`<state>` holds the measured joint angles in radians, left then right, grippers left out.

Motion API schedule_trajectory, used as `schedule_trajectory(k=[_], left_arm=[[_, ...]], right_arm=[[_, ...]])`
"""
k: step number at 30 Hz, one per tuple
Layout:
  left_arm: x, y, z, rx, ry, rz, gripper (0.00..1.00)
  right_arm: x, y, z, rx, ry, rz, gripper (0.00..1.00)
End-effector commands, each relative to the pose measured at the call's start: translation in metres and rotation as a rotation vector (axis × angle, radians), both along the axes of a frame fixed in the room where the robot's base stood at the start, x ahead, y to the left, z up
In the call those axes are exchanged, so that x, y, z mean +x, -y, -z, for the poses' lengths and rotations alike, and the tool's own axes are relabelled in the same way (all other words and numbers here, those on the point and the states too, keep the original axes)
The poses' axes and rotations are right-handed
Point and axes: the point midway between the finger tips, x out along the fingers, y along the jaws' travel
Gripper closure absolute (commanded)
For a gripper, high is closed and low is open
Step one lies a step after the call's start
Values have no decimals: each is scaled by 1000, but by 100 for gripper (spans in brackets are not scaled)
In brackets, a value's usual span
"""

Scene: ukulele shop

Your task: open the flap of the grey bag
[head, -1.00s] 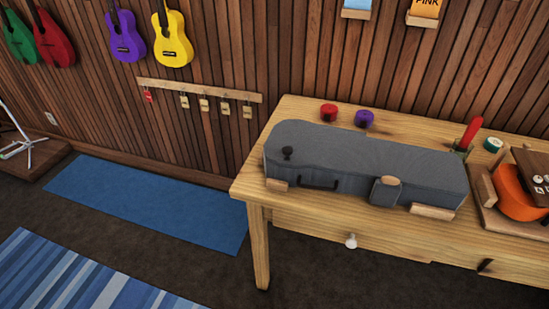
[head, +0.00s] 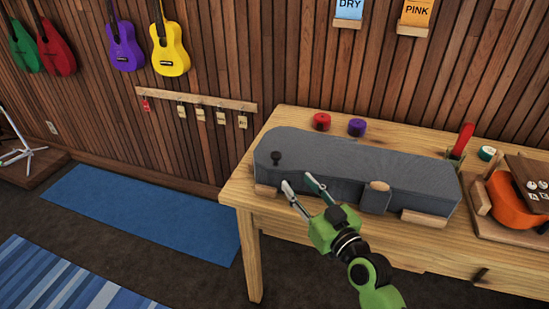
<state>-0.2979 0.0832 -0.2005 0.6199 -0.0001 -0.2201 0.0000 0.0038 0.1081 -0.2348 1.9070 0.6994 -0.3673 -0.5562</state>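The grey bag (head: 350,165), shaped like an instrument case, lies closed on the wooden table (head: 238,190). A black knob (head: 276,157) stands on its left end. A small grey tab (head: 374,200) with a wooden piece on top hangs at its front side. My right gripper (head: 296,179) is open, its two fingers apart, at the bag's front left side near the knob. I cannot tell whether it touches the bag. The fingers cover the area of the dark front handle. My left gripper is not in view.
Wooden blocks (head: 424,218) edge the bag's front. A red roll (head: 321,121) and a purple roll (head: 357,127) stand behind it. An orange ukulele body (head: 510,204) lies at the right. The floor left of the table, with a blue mat (head: 140,215), is free.

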Motion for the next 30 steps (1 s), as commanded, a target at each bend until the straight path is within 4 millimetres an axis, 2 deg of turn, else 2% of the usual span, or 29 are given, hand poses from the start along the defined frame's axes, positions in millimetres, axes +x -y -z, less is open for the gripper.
schedule_trajectory(k=[18, 24, 30], left_arm=[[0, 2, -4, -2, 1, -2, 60], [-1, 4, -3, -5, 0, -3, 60], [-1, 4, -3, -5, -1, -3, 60]], right_arm=[[98, -51, 0, 1, -3, -1, 63], [114, -58, 1, 0, -3, 0, 63], [118, -61, 1, -1, -3, 0, 63]])
